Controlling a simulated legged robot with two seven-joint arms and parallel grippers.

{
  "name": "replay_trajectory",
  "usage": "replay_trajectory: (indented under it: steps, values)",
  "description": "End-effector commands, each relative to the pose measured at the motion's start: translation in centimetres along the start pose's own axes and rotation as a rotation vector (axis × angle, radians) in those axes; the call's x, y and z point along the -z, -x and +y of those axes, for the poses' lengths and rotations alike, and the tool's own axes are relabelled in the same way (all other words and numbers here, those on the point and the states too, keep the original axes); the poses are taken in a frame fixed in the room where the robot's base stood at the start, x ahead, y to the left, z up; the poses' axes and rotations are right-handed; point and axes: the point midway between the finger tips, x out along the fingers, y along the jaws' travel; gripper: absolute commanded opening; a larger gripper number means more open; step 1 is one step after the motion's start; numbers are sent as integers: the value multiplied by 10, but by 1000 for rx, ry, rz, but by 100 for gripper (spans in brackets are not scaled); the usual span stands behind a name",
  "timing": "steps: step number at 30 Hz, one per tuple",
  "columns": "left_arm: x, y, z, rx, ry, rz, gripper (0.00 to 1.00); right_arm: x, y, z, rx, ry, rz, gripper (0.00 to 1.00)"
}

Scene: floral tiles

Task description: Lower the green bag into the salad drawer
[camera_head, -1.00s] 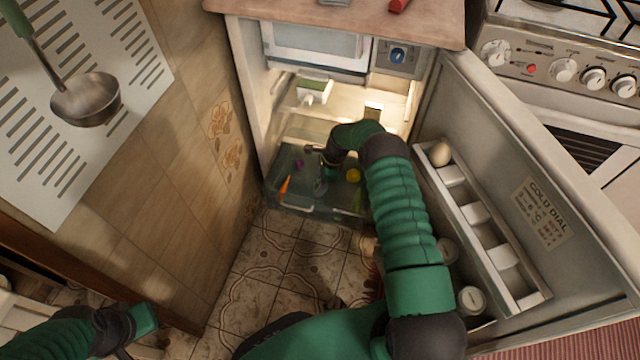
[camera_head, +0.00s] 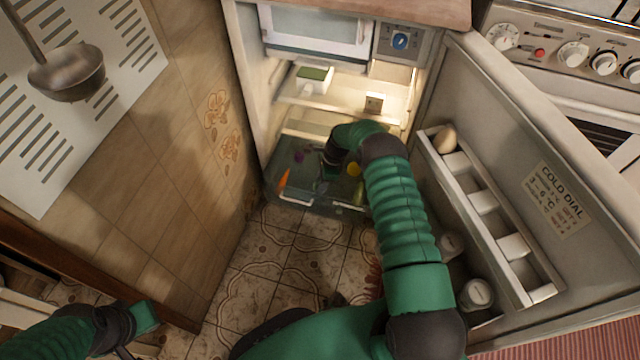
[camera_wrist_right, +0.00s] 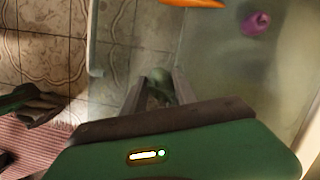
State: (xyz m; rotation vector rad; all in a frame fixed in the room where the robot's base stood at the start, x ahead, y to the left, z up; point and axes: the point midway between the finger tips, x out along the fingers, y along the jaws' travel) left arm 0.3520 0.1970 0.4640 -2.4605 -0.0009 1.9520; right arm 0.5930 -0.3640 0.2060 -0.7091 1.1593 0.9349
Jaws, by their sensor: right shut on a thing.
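The salad drawer (camera_head: 275,190) is a clear bin low in the open fridge, holding a carrot, a purple vegetable and a yellow one. My right gripper (camera_head: 331,168) reaches down over the drawer. In the right wrist view its fingers (camera_wrist_right: 160,90) are shut on a rounded grey-green thing (camera_wrist_right: 158,80), which looks like the green bag. Most of the bag is hidden by the gripper, and I cannot tell whether it touches the drawer floor. My left gripper (camera_head: 145,320) is low at the left, far from the drawer; its fingers are unclear.
The fridge door (camera_head: 500,130) stands open at the right, with an egg (camera_head: 445,140) and jars in its racks. A white box with a green top (camera_head: 314,79) sits on a shelf above the drawer. A tiled wall (camera_head: 190,180) bounds the left.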

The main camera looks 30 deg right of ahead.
Motion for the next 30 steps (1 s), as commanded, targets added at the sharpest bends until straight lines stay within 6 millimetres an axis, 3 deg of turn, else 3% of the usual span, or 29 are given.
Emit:
replay_trajectory:
  steps: [30]
  values:
    - [-2, -11, 0, 0, 0, 0, 0, 3, -12, 0, 0, 0, 0, 0]
